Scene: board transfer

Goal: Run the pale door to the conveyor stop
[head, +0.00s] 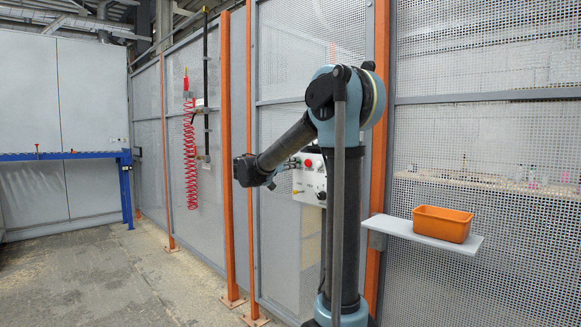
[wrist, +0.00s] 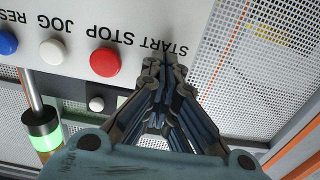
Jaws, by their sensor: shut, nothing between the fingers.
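A light control box (head: 309,178) hangs on the mesh fence, behind my arm in the head view. In the wrist view its panel (wrist: 125,20) carries a blue button (wrist: 7,42), a white button (wrist: 52,52) under JOG and a red button (wrist: 104,61) under STOP. My gripper (wrist: 165,62) is shut and empty, its tips over the spot below START, hiding any button there. I cannot tell whether the tips touch the panel. Large pale panels (head: 92,85) stand at the left; I cannot tell if one is the door.
A blue-framed structure (head: 126,160) stands before the pale panels. An orange bin (head: 442,224) sits on a shelf (head: 420,236) at the right. A red coiled hose (head: 190,150) hangs on the fence. A green-lit cylinder (wrist: 42,130) is beside the panel. The left floor is clear.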

